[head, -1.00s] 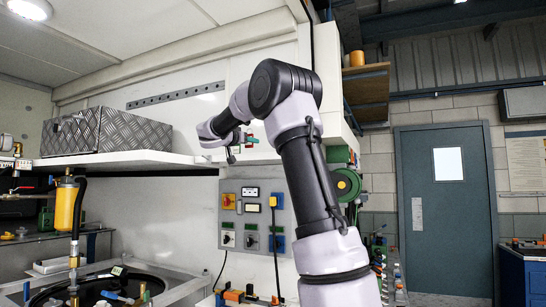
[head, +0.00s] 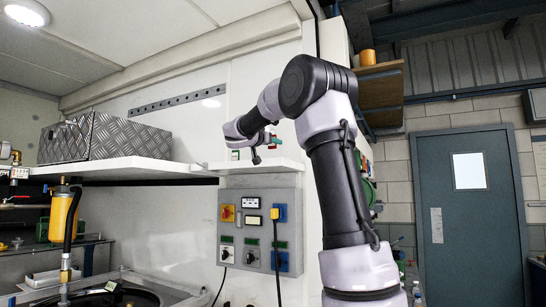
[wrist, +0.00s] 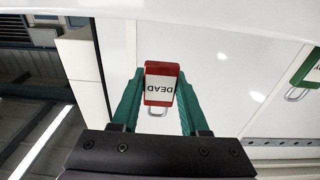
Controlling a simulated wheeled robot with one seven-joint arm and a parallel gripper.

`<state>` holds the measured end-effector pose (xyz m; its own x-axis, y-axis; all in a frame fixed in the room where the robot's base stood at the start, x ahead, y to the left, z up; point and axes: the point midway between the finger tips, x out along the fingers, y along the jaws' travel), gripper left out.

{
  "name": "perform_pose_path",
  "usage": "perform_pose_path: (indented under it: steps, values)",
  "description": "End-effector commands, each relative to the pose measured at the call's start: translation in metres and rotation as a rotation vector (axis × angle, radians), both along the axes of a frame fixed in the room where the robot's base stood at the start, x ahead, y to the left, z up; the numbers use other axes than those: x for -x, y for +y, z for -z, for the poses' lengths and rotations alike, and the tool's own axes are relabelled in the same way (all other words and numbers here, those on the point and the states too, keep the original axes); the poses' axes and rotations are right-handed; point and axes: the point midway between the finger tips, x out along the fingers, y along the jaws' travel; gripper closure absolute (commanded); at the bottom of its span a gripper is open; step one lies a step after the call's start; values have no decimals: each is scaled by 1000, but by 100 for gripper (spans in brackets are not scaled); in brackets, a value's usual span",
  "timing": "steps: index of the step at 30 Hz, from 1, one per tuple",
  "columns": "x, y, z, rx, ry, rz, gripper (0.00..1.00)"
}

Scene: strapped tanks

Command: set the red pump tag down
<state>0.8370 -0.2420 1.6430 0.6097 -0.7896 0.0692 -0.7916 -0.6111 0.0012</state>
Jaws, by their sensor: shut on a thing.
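The red pump tag (wrist: 160,83) has a white label reading DEAD and a metal loop at its lower edge in the wrist view. My gripper (wrist: 160,74) has green fingers shut on the tag's two sides. In the head view my gripper (head: 264,139) is small, just above the narrow white ledge (head: 240,168), with a bit of red at its tip. I cannot tell whether the tag touches any surface. A green tag (wrist: 308,68) with a white label and metal loop is at the right edge of the wrist view, apart from my gripper.
A metal checker-plate box (head: 130,137) stands on the white shelf (head: 120,170) to the left. A grey switch panel (head: 240,262) hangs below the ledge. A yellow cylinder (head: 63,215) stands at lower left. A perforated strip (head: 175,103) runs along the wall.

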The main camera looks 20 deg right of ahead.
Motion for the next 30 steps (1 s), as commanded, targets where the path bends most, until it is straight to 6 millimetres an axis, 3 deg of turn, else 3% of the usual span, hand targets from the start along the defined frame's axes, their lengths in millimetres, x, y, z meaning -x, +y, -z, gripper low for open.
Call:
perform_pose_path:
  steps: [10, 21, 22, 23, 24, 30]
  values:
    - [0, 0, 43, 1, 1, 0, 100]
    - [0, 0, 47, 0, 0, 0, 100]
    - [0, 0, 47, 1, -1, 0, 44]
    - [0, 0, 46, 0, -1, 0, 33]
    - [0, 0, 46, 0, -1, 0, 26]
    - [0, 0, 46, 0, 0, 0, 26]
